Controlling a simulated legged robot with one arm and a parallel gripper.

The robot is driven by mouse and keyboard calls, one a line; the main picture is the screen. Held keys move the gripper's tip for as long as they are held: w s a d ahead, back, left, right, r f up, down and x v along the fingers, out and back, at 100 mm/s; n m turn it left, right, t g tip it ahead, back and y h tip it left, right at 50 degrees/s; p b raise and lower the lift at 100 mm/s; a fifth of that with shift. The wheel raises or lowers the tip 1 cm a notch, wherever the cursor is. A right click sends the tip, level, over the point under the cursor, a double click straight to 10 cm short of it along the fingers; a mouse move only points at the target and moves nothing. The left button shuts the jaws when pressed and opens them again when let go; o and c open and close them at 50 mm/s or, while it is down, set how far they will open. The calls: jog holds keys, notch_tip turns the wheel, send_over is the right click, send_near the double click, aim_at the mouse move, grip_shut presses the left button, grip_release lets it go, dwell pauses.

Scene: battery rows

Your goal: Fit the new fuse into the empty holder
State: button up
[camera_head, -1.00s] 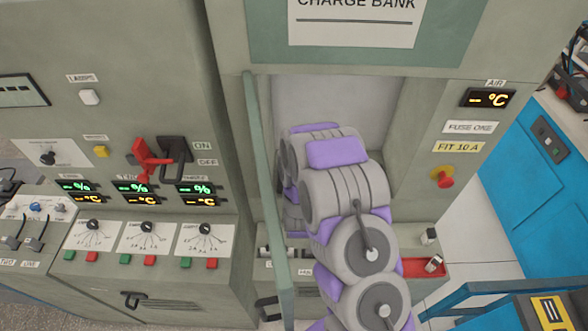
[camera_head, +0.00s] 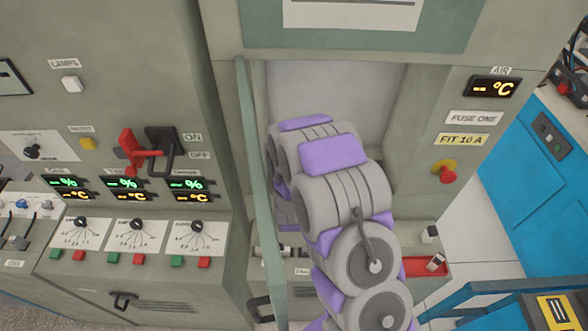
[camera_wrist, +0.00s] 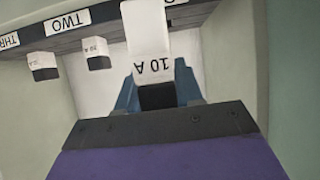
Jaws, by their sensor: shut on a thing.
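My gripper (camera_wrist: 158,88) is shut on a white fuse marked "10 A" (camera_wrist: 148,40) in the wrist view. The label reads upside down, and the fuse's dark end sits between the blue fingers. The fuse's far end overlaps the dark rail (camera_wrist: 104,38); I cannot tell whether it touches it. The holder behind the fuse is hidden. Fuses hang at the holder labelled TWO (camera_wrist: 95,52) and at the one farther left (camera_wrist: 42,64). In the head view my arm hides the gripper and the held fuse inside the recess.
The recess has a pale back wall (camera_head: 330,95) and side walls close by. A green door edge (camera_head: 258,180) stands left of my arm. A red tray (camera_head: 412,268) holding a small fuse-like part (camera_head: 436,262) is at lower right. A red knob (camera_head: 446,172) is on the right panel.

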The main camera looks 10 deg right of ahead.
jog(key=shift+b+x, duration=0.95)
jog(key=shift+b, duration=1.6)
jog(key=shift+w+a+r+b+x, duration=0.15)
jog(key=shift+r+b+x, duration=0.2)
jog(key=shift+x, duration=1.6)
jog(key=shift+w+a+r+b+x, duration=0.15)
jog(key=shift+b+x, duration=0.25)
jog(key=shift+x, duration=1.6)
jog(key=shift+w+a+r+b+x, duration=0.1)
jog(key=shift+w+r+b+x, duration=0.2)
jog(key=shift+x, duration=1.65)
jog(key=shift+s+r, duration=0.1)
jog(key=shift+r, duration=0.05)
jog(key=o, duration=1)
jog(key=shift+o, duration=0.2)
jog(key=p+v, duration=0.1)
jog(key=v, duration=1.1)
